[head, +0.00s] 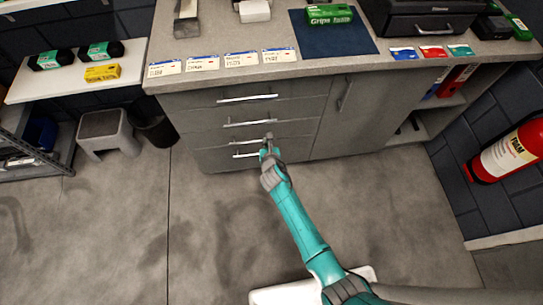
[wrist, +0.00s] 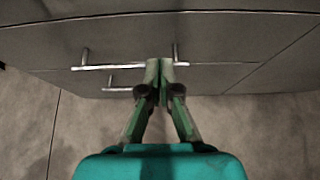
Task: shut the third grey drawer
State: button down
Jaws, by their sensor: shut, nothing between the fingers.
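The grey cabinet has a stack of drawers with bar handles. The third grey drawer (head: 215,142) is second from the bottom, and its handle (wrist: 95,67) runs across behind my fingertips in the wrist view. My gripper (head: 267,145) is shut and empty, pointing at the right part of that handle; its fingers also show in the wrist view (wrist: 160,66). Whether the fingertips touch the handle or drawer front I cannot tell. The drawer looks nearly flush, but a small gap cannot be ruled out. My fingers hide part of the handle.
The bottom drawer's handle (head: 245,155) is just below my gripper. The upper drawers look flush. A cabinet door (head: 350,110) is to the right. A grey stool (head: 105,133) and black bin (head: 153,125) stand left; a red extinguisher (head: 505,148) hangs right. The floor in front is clear.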

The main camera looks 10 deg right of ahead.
jog(key=v, duration=0.8)
jog(key=shift+s, duration=0.2)
jog(key=shift+r, duration=0.1)
jog(key=s+d+r+m+y, duration=0.15)
jog(key=s+d+m, duration=0.25)
jog(key=s+m, duration=0.65)
jog(key=s+d+r+m, duration=0.35)
jog(key=s+m, duration=0.25)
jog(key=s, duration=0.9)
jog(key=s+d+r+m+t+h, duration=0.1)
jog(key=s+d+r+m+t, duration=0.1)
jog(key=s+r+m, duration=1.4)
notch_tip(320, 180, up, 4)
jog(key=d+m, duration=0.1)
jog(key=m, duration=0.2)
jog(key=shift+s+d+t, duration=0.15)
jog(key=shift+s+t, duration=0.2)
jog(key=shift+t, duration=0.05)
